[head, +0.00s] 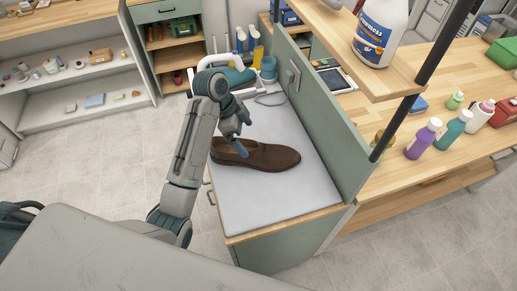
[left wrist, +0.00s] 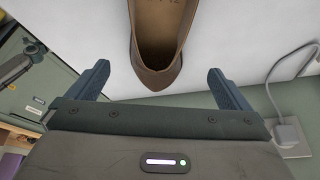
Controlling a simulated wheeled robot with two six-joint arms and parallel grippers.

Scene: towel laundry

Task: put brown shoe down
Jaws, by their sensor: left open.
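A brown shoe (head: 262,156) lies on the light grey top of a green cabinet (head: 250,200), with its toe toward the right in the head view. My left gripper (head: 238,150) is over the shoe's heel end at the left. In the left wrist view the shoe (left wrist: 157,62) shows at the top centre, its heel between the lines of the two fingers. My left gripper (left wrist: 160,85) is open, with a finger on each side and neither seen touching the shoe. My right gripper is not in view.
A green panel (head: 320,110) with a socket stands along the cabinet's right edge. The cabinet top in front of the shoe is clear. Several bottles (head: 424,138) stand on the wooden counter at right.

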